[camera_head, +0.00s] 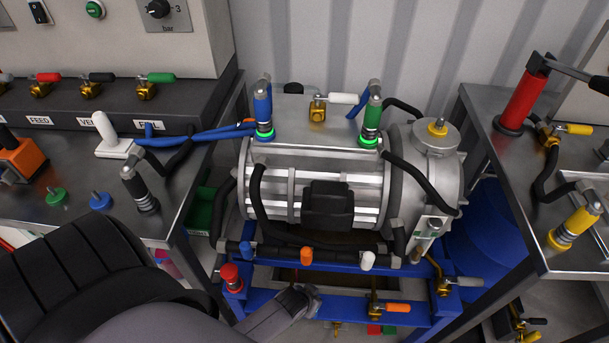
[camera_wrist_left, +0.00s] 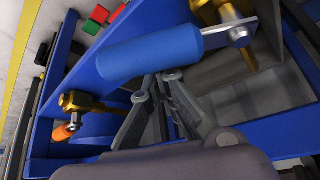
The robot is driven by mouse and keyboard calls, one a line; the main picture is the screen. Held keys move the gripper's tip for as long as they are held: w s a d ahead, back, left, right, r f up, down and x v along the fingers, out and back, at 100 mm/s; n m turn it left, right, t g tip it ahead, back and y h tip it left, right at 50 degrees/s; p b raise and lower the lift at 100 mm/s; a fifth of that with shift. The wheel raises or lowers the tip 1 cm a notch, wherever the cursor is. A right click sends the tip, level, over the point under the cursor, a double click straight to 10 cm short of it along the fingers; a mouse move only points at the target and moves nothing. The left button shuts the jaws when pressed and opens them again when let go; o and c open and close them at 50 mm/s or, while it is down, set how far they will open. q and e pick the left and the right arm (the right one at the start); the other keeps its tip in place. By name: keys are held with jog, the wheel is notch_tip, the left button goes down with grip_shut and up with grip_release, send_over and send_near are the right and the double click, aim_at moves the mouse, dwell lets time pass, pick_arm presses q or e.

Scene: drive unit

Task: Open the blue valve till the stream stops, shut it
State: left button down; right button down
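My left gripper (camera_wrist_left: 158,82) points at the handle's lower edge. Its fingers converge with little space between them, and nothing shows between them. The tips overlap the handle's edge in the picture; I cannot tell if they touch it. In the head view my left gripper (camera_head: 300,300) is low at the front of the blue frame, and the blue valve is not clearly seen there. No stream can be made out.
A valve with an orange handle (camera_head: 397,307) is right of my left gripper; it also shows in the left wrist view (camera_wrist_left: 62,132). The silver drive unit (camera_head: 320,185) sits above on the blue frame (camera_head: 265,312). Steel tables (camera_head: 520,180) flank it.

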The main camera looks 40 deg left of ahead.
pick_arm(q)
jog(key=shift+s+d+r, duration=0.1)
jog(key=shift+s+d, duration=0.25)
jog(key=shift+s, duration=0.2)
jog(key=shift+d, duration=0.1)
jog(key=shift+s+d+p, duration=0.3)
jog(key=shift+s+p, duration=0.3)
jog(key=shift+s, duration=0.35)
jog(key=shift+w, duration=0.8)
jog(key=p+v, duration=0.2)
jog(key=p, duration=0.1)
jog(key=p+v, duration=0.3)
jog(key=w+p+v, duration=0.1)
jog(key=p+v, duration=0.1)
jog(key=shift+r+p, duration=0.4)
jog(key=shift+r, duration=0.25)
jog(key=shift+f, duration=0.1)
